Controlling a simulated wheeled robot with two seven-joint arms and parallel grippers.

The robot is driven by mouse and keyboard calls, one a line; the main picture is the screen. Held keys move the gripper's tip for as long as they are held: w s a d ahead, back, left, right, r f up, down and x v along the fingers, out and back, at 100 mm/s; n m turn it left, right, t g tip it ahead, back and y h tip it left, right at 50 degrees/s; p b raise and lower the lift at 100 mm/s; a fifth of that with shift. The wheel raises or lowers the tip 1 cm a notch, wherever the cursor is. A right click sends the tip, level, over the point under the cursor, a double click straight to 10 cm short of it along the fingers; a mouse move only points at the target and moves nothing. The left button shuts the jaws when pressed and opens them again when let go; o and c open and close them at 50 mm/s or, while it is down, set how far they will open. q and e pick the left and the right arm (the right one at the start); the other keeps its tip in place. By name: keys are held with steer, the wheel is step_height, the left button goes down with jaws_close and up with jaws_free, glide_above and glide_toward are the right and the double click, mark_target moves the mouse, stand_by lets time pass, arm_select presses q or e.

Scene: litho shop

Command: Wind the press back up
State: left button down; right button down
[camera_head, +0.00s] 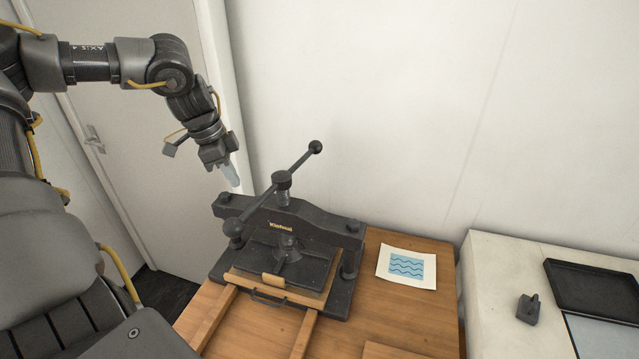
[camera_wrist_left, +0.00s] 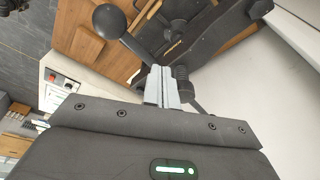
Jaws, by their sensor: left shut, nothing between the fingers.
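A dark cast press (camera_head: 300,225) stands on a wooden table. A long handle bar (camera_head: 300,165) with a black ball at each end crosses the top of its central screw, slanting from lower left to upper right. The pressing plate (camera_head: 287,262) sits low, over a wooden board (camera_head: 275,288) in the bed. My left gripper (camera_head: 234,181) is shut and empty, pointing down above the press's left rear end, apart from the bar in the head view. In the left wrist view, its fingers (camera_wrist_left: 162,88) show near a ball end (camera_wrist_left: 109,21) of the bar. My right gripper is not seen.
A print with blue waves (camera_head: 407,266) lies on the wooden table (camera_head: 400,318) right of the press. A pale counter (camera_head: 488,262) at the right holds a black tray (camera_head: 590,290) and a small dark block (camera_head: 528,308). A white wall stands close behind the press.

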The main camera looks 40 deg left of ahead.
arm_select(q)
step_height(320, 180, down, 10)
steer(key=r+b, duration=0.1)
steer(key=b, duration=0.5)
steer(key=w+d, duration=0.3)
steer(key=d, duration=0.8)
steer(key=w+d+b, duration=0.4)
steer(key=w, duration=1.1)
steer(key=shift+w+d+r, duration=0.15)
steer(key=shift+r, duration=0.2)
